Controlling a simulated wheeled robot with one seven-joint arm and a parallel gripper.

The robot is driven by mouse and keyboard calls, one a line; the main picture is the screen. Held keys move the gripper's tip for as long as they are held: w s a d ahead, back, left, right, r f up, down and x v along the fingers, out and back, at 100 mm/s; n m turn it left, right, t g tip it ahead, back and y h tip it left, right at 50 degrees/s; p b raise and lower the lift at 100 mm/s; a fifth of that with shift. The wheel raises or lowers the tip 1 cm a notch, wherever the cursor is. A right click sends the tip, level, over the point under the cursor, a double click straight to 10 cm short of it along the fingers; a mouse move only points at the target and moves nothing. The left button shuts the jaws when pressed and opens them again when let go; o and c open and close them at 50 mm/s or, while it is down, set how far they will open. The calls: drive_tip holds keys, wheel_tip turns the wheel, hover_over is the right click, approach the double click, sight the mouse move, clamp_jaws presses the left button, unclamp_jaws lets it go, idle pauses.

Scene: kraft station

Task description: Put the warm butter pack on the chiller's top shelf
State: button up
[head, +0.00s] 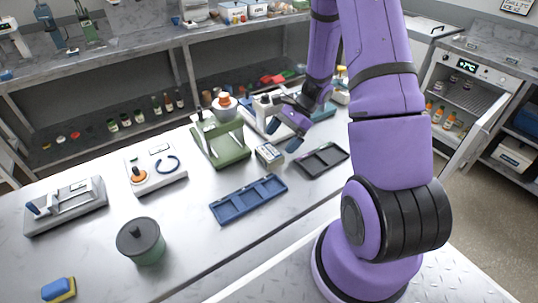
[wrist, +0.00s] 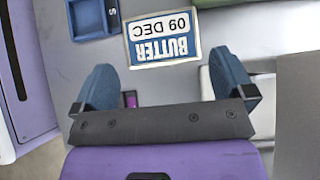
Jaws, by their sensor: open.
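The butter pack (head: 268,154) is a small box standing on the metal table, between the green stand and the dark tray. My gripper (head: 284,137) is open and empty just behind and above the pack. In the wrist view the pack lies beyond the fingertips (wrist: 165,78), roughly centred between them and not held. The chiller (head: 468,88) stands at the right with its door open. Its top shelf (head: 456,96) has a few small items; bottles stand below.
A dark tray (head: 322,160) and a blue compartment tray (head: 248,198) lie near the pack. A green stand (head: 221,150) is at its left. A lidded green pot (head: 141,243) stands front left. The chiller's open door (head: 478,135) projects toward the table.

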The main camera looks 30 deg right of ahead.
sight(270, 150)
drive_tip(key=shift+x, duration=3.05)
drive_tip(key=shift+w+a+r, duration=0.1)
drive_tip(key=c, duration=0.8)
drive_tip(key=shift+r, duration=0.1)
